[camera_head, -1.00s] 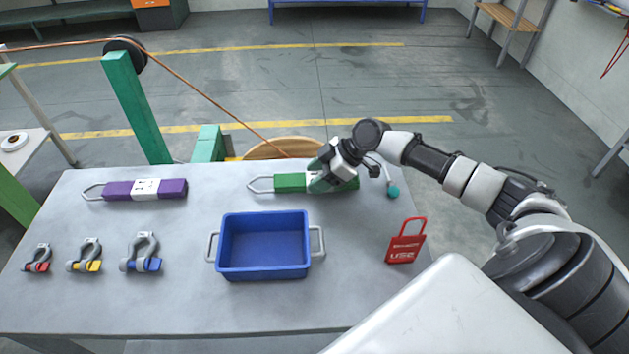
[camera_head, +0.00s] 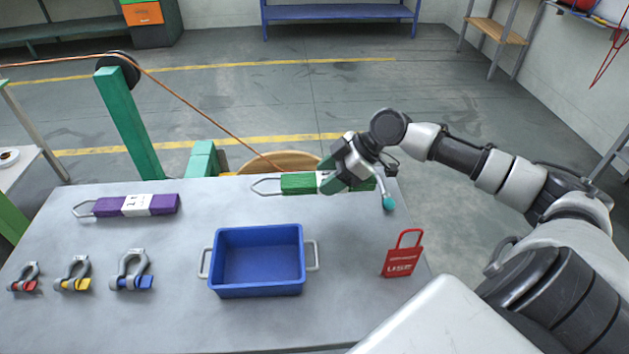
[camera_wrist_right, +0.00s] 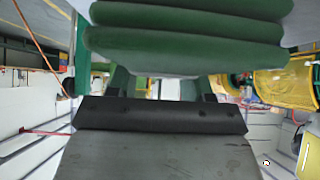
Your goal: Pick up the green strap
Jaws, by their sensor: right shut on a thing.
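The green strap (camera_head: 299,183) is a folded bundle with a white label and a wire-like loop at its left end. It is at the back of the grey table (camera_head: 190,240), behind the blue bin, and appears slightly raised off the top. My right gripper (camera_head: 347,182) is shut on it near its right part and hides some of it. In the right wrist view the strap's green folds (camera_wrist_right: 185,35) fill the top, against the gripper. My left gripper is not in view.
A purple strap (camera_head: 110,207) lies at the table's back left. Several shackles, including one with a blue pin (camera_head: 132,270), stand at front left. The blue bin (camera_head: 257,290) is empty. A red tag (camera_head: 402,262) stands at right. A green post (camera_head: 130,120) rises behind the table.

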